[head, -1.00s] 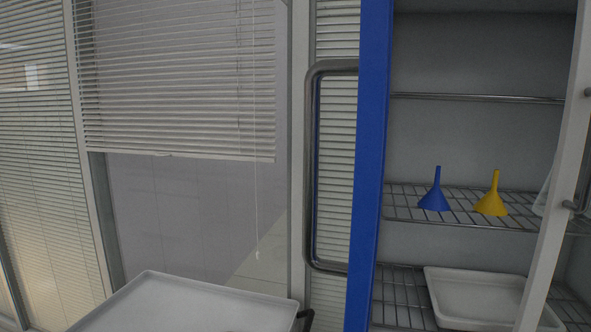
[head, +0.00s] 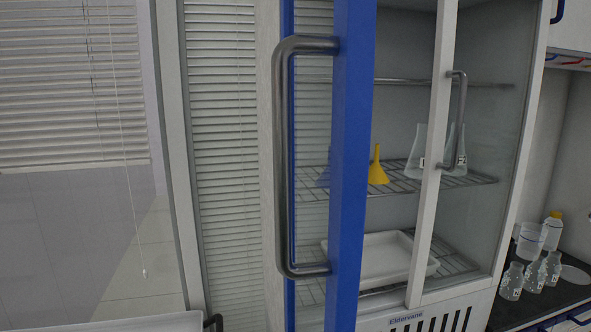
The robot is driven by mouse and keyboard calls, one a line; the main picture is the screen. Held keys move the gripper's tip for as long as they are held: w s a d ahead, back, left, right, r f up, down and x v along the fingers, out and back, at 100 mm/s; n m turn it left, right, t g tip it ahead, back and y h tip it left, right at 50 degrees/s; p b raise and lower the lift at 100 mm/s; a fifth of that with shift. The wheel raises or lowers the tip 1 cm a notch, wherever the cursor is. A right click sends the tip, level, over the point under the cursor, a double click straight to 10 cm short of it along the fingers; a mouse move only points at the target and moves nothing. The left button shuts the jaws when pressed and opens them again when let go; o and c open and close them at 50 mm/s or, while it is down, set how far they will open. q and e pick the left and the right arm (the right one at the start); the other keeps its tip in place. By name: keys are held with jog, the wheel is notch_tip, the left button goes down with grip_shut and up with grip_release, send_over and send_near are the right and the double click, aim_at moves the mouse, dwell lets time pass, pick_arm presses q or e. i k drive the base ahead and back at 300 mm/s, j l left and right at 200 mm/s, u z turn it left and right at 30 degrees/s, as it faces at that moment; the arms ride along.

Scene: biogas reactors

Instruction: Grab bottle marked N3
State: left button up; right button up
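Several small clear glass bottles stand on a dark counter at the right edge of the head view. The front one (head: 512,282) is at the left, another bottle (head: 534,277) is just behind it, and a third bottle (head: 553,267) is farther right. They carry pale labels with dark marks too small to read, so I cannot tell which is N3. Neither of my grippers is in view.
A cabinet's blue-edged door (head: 349,160) stands open in front. Inside are a yellow funnel (head: 377,168), a white tray (head: 372,258) and labelled flasks (head: 416,150). A yellow-capped bottle (head: 553,232) and a clear beaker (head: 530,240) stand behind the small bottles. A white surface (head: 130,323) is lower left.

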aim_at(536, 275)
jog(key=z, duration=1.4)
jog(key=l, duration=0.1)
jog(key=i, duration=0.05)
